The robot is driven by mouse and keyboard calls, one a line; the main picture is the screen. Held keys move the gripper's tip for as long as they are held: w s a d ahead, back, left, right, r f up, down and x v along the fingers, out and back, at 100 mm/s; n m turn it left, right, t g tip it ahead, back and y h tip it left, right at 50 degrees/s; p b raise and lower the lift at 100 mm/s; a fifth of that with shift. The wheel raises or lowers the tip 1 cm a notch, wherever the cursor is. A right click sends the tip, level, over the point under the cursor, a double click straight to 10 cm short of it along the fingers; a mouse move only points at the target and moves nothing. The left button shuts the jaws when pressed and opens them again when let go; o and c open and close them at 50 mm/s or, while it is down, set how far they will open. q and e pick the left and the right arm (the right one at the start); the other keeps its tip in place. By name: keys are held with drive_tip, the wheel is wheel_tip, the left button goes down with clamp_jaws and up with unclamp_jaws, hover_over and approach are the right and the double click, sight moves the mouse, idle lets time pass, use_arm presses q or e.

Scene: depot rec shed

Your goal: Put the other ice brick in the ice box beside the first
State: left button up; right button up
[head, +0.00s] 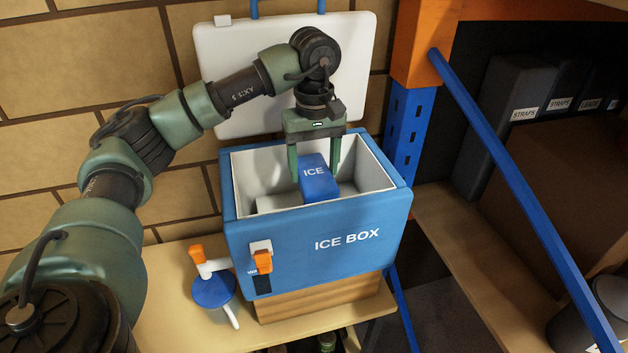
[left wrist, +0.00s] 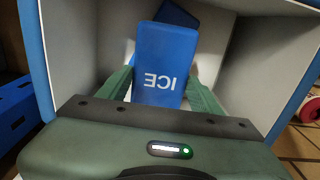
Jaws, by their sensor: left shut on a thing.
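The ice box (head: 315,235) is blue with a pale inside and stands open. A blue ice brick (head: 318,188) marked ICE is between the fingers of my left gripper (head: 314,172), which is shut on it. The brick is within the box opening, tilted; I cannot tell whether it touches the floor of the box. The held brick also shows in the left wrist view (left wrist: 165,60), between both green fingers. Behind it there, part of a second dark blue brick (left wrist: 176,14) shows inside the box, mostly hidden. My right gripper is not in view.
The white lid (head: 355,60) stands upright behind the box. The box rests on a wooden block (head: 320,300) on a bench (head: 180,285). A blue-and-white tap-like item (head: 213,288) is at its front left. A blue diagonal bar (head: 500,150) and rack post are at the right.

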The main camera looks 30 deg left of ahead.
sight(314, 172)
use_arm(q)
wheel_tip(314, 172, down, 4)
drive_tip(key=shift+r+p, duration=0.2)
drive_tip(key=shift+p, duration=0.2)
drive_tip(key=shift+f, duration=0.35)
drive_tip(key=shift+f+b, duration=0.35)
drive_tip(key=shift+f, duration=0.05)
drive_tip(key=o, duration=1.8)
drive_tip(key=shift+c, duration=0.2)
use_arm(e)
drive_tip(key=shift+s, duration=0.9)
